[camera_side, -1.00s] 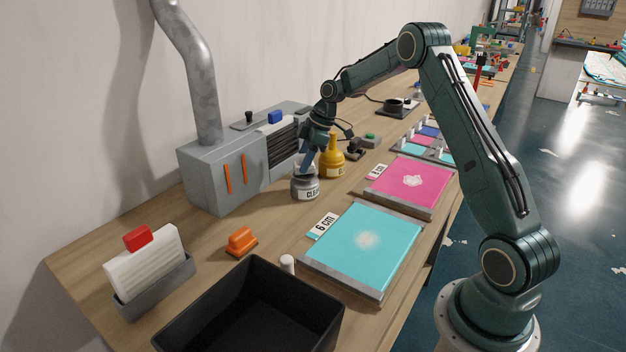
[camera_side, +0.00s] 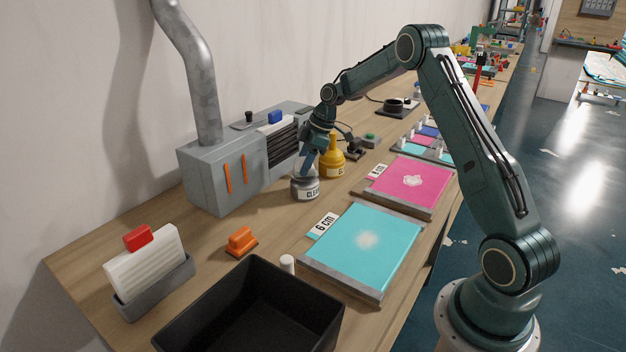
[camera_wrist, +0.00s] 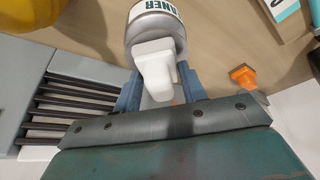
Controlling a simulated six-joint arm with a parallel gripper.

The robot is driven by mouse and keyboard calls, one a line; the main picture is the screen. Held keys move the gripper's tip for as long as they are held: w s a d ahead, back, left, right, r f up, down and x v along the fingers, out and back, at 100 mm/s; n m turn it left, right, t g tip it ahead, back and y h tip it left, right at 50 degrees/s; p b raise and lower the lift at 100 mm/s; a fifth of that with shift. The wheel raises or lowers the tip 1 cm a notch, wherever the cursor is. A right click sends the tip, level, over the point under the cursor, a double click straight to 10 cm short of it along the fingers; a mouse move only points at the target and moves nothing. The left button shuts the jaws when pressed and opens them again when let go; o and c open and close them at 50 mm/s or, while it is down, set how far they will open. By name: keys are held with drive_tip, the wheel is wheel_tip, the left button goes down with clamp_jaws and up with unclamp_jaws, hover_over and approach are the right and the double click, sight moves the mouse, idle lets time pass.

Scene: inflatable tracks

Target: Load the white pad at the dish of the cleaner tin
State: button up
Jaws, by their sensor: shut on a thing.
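The cleaner tin (camera_side: 305,188) is a grey, labelled tin standing upright on the bench below my gripper. Its curved side and label show at the top of the wrist view (camera_wrist: 157,22). My gripper (camera_wrist: 160,92) has its blue fingers shut on the white pad (camera_wrist: 155,66). The pad reaches from between the fingers across the tin's top in the wrist view. In the side view my gripper (camera_side: 307,167) is right over the tin. The pad hides much of the dish, and I cannot tell whether they touch.
A yellow bottle (camera_side: 331,160) stands close behind the tin. A grey machine (camera_side: 215,180) is to the left. An orange block (camera_side: 241,240), a cyan panel (camera_side: 372,255), a pink panel (camera_side: 412,184) and a black bin (camera_side: 255,315) occupy the bench.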

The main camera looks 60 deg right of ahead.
sight(300, 160)
drive_tip(key=shift+f, duration=0.4)
idle(0.4)
drive_tip(key=shift+r, duration=0.1)
idle(0.5)
drive_tip(key=shift+r, duration=3.45)
drive_tip(key=shift+w+a+f+m, duration=0.1)
drive_tip(key=shift+a+m, duration=0.05)
drive_tip(key=shift+a, duration=0.3)
drive_tip(key=shift+a+f+m, duration=0.1)
drive_tip(key=shift+a+m, duration=0.05)
drive_tip(key=shift+a, duration=0.25)
drive_tip(key=s+a+f+m+h, duration=0.1)
drive_tip(key=s+a+f+m, duration=0.2)
drive_tip(key=a, duration=0.6)
drive_tip(key=s+a+f+m+t+h, duration=0.1)
drive_tip(key=s+a+f+m+h, duration=0.1)
drive_tip(key=s+a+m, duration=0.3)
drive_tip(key=a+f, duration=0.1)
drive_tip(key=a, duration=0.3)
drive_tip(key=shift+s+a+f, duration=0.2)
drive_tip(key=shift+s+a, duration=0.1)
drive_tip(key=shift+a, duration=0.1)
